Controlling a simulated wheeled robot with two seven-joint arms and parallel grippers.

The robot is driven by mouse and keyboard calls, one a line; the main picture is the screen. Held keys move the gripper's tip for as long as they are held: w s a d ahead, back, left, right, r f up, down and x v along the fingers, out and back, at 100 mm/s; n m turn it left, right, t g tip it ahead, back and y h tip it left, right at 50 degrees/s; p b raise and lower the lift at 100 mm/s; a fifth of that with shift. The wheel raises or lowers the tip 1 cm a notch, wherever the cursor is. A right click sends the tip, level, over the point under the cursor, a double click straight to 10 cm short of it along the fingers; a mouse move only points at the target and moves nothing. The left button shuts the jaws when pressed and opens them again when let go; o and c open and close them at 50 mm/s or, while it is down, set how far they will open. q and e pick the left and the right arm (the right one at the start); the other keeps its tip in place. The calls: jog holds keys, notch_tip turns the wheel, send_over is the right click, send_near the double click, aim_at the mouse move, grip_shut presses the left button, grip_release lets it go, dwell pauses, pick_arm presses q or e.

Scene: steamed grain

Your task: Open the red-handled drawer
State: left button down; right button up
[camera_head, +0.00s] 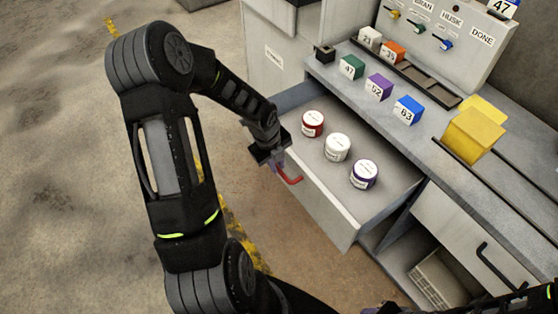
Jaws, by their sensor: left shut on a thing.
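The drawer (318,203) with the red handle (290,179) stands pulled out from the counter, and its inside shows. Three jars stand in it: a red one (312,124), a white one (337,148) and a purple one (364,174), all with white lids. My left gripper (279,167) is at the drawer front, shut on the red handle; part of the handle sticks out to the right of the fingers. My right gripper does not show; only a dark piece of my own body is at the bottom right edge.
The counter (375,115) above holds green (352,67), purple (379,87) and blue (409,110) numbered blocks, a dark tray and a yellow box (473,135). A black-handled drawer (455,235) is at the right. Floor left of the drawer is clear.

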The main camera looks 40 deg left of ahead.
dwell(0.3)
pick_arm(q)
jog(key=c, duration=1.5)
grip_release()
jog(key=shift+o, duration=0.2)
jog(key=shift+r, duration=0.1)
notch_tip(320, 180, up, 8)
jog(key=s, duration=0.1)
jog(key=shift+s+a+f, duration=0.2)
jog(key=shift+s+f, duration=0.05)
